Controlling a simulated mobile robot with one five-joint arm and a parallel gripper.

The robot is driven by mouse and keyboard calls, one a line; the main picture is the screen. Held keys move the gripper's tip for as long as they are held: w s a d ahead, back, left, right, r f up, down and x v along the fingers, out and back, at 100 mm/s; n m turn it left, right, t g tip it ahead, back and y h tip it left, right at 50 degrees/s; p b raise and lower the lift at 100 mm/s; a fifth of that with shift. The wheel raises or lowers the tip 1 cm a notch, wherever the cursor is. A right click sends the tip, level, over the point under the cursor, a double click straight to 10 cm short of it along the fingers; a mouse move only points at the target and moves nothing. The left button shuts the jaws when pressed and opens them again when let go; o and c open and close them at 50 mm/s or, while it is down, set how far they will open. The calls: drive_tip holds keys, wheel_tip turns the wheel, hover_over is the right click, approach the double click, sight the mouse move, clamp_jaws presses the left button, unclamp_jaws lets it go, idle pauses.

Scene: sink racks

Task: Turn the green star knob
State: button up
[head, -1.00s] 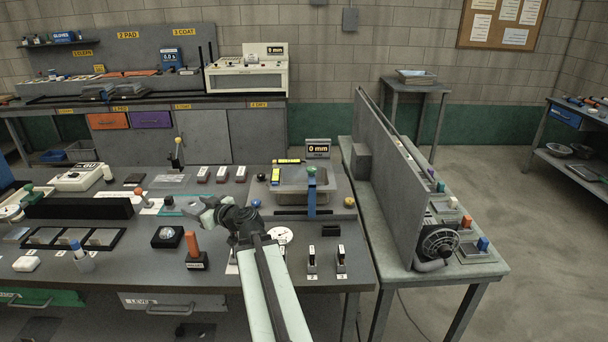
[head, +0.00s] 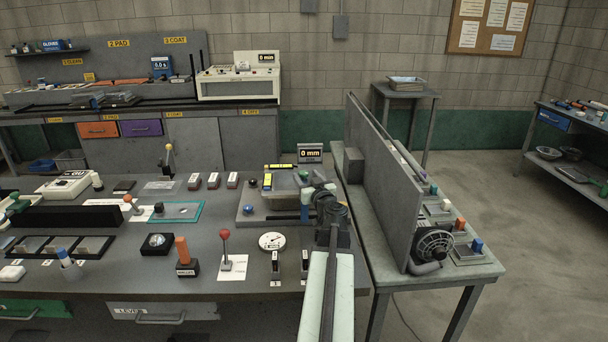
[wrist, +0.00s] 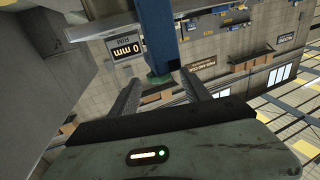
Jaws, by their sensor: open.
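The green knob (head: 304,176) sits on top of a blue upright post (head: 305,212) at the front of the grey basin. My gripper (head: 320,190) is beside the post's top in the head view and partly covers it. In the wrist view the green knob (wrist: 160,79) shows at the end of the blue post (wrist: 158,40). It appears between the two open fingers of my gripper (wrist: 160,75). I cannot tell whether either finger touches it. The star shape is too small to make out.
A grey upright panel (head: 385,175) stands close on the right. A "0 mm" display (head: 310,153) stands behind the basin. A red ball lever (head: 224,235), an orange handle (head: 182,250) and a white dial (head: 272,241) are on the bench to the left.

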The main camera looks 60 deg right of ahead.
sight(305, 176)
drive_tip(key=x, duration=0.3)
